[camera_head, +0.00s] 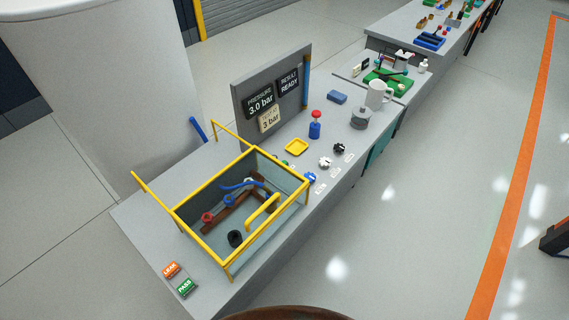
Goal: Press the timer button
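Several small controls stand on the grey bench (150,218) to the right of the water tank. They are a black knob (339,148), a white-and-dark knob (325,162), a blue knob (310,178) and a partly hidden green piece (285,163). Small white labels lie beside them, too small to read. I cannot tell which control is the timer button. A blue cylinder with a red top (316,116) stands upright behind them. Neither of my grippers is in view.
A yellow-framed glass tank (205,245) holds pipe parts. Behind stands a display panel (239,105) reading "PRESSURE 3.0 bar" and "RESULT READY". LEAK (171,270) and PASS (185,288) blocks lie at the near left. A yellow tray (297,147) and white mug (376,95) stand nearby.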

